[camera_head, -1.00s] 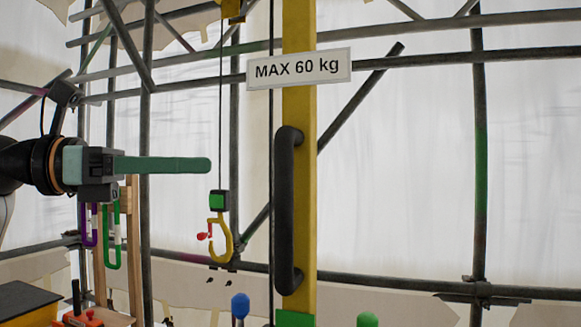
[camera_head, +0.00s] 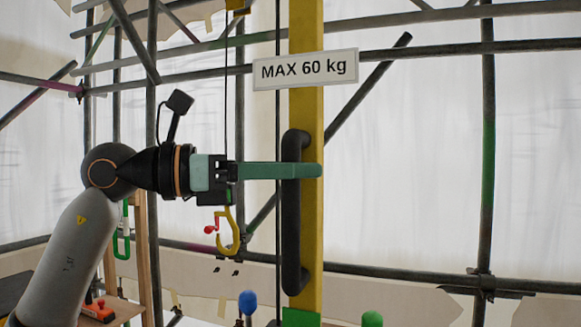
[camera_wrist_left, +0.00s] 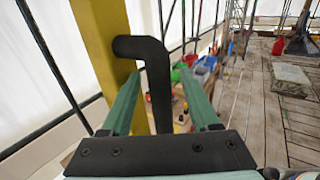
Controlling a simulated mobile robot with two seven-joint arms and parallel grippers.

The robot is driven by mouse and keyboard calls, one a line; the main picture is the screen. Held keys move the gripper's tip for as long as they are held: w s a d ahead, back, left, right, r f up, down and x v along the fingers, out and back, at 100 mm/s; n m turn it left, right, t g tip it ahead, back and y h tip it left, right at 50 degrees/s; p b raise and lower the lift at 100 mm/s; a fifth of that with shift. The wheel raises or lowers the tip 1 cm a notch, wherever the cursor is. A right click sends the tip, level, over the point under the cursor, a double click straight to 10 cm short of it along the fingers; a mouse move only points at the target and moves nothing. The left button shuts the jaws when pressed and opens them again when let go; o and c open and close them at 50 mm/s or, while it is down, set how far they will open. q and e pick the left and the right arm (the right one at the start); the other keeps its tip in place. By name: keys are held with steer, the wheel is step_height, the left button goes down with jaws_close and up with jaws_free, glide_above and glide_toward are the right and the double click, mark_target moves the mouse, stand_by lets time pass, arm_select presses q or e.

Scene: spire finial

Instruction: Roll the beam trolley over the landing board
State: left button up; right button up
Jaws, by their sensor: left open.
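My left gripper (camera_head: 314,170) is open at the upper part of a black vertical handle (camera_head: 294,235) on a yellow post (camera_head: 308,115). In the left wrist view the handle (camera_wrist_left: 157,85) stands between the two green fingers, with gaps beside it. A yellow hook (camera_head: 234,238) with a red latch hangs on a thin cable to the left of the post. A small yellow part (camera_head: 237,5) at the top edge, in line with the cable, may be the beam trolley; most of it is cut off. I cannot make out the landing board. My right gripper is not in view.
A "MAX 60 kg" sign (camera_head: 305,68) is on the post above the handle. Scaffold tubes (camera_head: 487,140) and white sheeting stand behind. Blue (camera_head: 248,302) and green (camera_head: 372,319) knobs show below. The wrist view shows a plank deck (camera_wrist_left: 240,110) with buckets and a slab (camera_wrist_left: 290,79).

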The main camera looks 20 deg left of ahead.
arm_select(q)
steer(key=shift+c, duration=0.4)
jaws_close()
stand_by(0.9)
